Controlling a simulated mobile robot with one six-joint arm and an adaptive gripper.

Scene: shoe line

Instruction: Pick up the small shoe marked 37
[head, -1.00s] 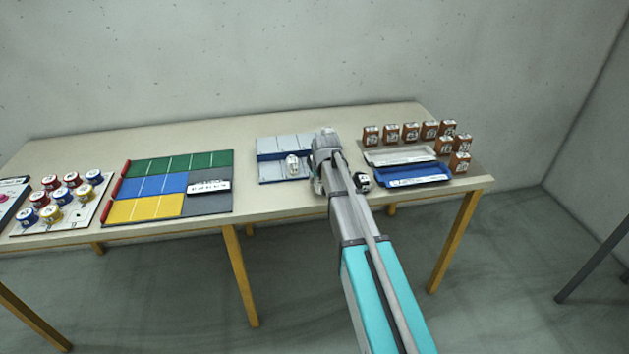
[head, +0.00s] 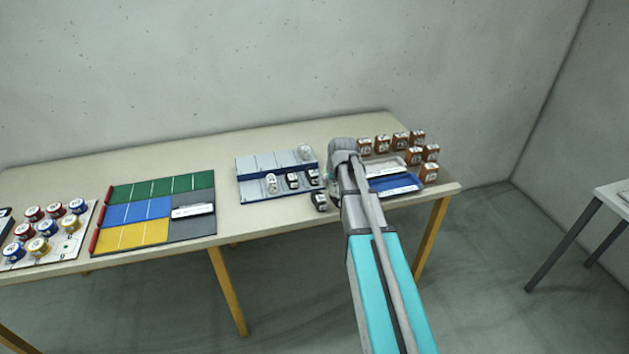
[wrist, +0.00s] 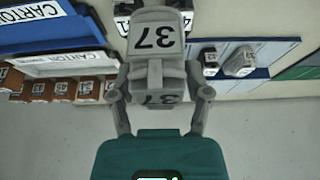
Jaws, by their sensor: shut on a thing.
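The small shoe marked 37 (wrist: 157,45) is grey with white number labels and fills the upper middle of the wrist view. My gripper (wrist: 160,97) is shut on it, one finger on each side. Other small shoes show there: a white one (head: 271,184) and a black-and-white one (head: 292,181) on the blue-and-grey rack (head: 262,163), and another black-and-white one (head: 320,201) in front of the rack. The held shoe hides part of what lies behind it in the wrist view.
Right of my arm lie a blue tray (head: 393,188) and a pale tray, with several brown numbered boxes (head: 400,140) around them. A coloured board (head: 158,205) and a board of tins (head: 50,228) lie left. The back strip of the table is clear.

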